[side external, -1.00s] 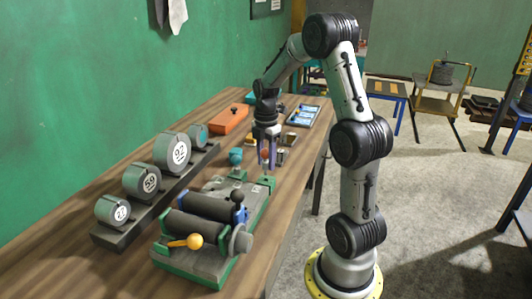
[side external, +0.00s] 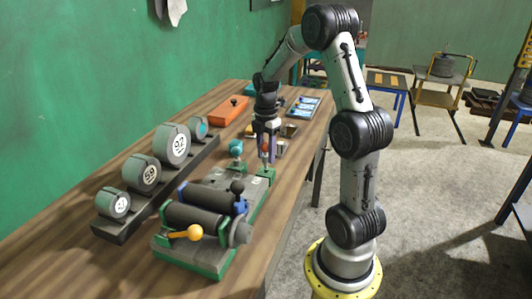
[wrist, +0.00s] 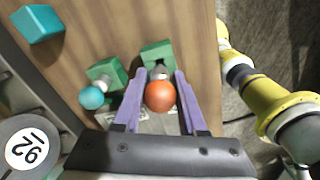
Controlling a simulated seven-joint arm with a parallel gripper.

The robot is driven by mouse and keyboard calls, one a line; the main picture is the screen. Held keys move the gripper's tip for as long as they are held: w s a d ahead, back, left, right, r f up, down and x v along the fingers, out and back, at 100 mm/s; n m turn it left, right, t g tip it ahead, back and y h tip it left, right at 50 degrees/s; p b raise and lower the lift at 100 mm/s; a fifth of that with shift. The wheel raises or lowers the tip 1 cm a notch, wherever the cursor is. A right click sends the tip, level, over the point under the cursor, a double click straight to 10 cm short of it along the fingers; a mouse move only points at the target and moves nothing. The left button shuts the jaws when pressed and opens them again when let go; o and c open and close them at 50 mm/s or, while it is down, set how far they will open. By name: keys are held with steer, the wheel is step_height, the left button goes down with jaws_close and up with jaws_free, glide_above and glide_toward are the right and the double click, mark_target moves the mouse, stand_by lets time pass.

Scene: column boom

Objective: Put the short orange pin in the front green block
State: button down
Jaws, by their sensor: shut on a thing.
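My gripper (wrist: 160,104) has its two purple fingers around the round orange head of the short pin (wrist: 160,96). In the side external view my gripper (side external: 266,152) hangs upright over the far end of the grey-green fixture, with the orange pin (side external: 266,146) between its fingers. The pin's metal shank points at a green block (wrist: 157,50) with a dark opening, which also shows under the gripper in the side external view (side external: 268,175). I cannot tell whether the shank's tip is inside the block. A second green block (wrist: 106,72) beside it bears a teal-headed pin (wrist: 92,97).
A rack of round grey weights (side external: 143,172) stands to the left. Black rollers with an orange-knobbed crank (side external: 195,232) are at the near end. An orange box (side external: 230,110) and a blue tray (side external: 303,106) lie farther back. A teal block (wrist: 38,24) shows in the wrist view.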

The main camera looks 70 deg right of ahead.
mark_target(266, 154)
steer(key=shift+f, duration=1.6)
stand_by(0.6)
steer(key=shift+c, duration=1.9)
jaws_free()
steer(key=shift+r, duration=0.15)
step_height(266, 154, up, 14)
steer(key=shift+f, duration=0.2)
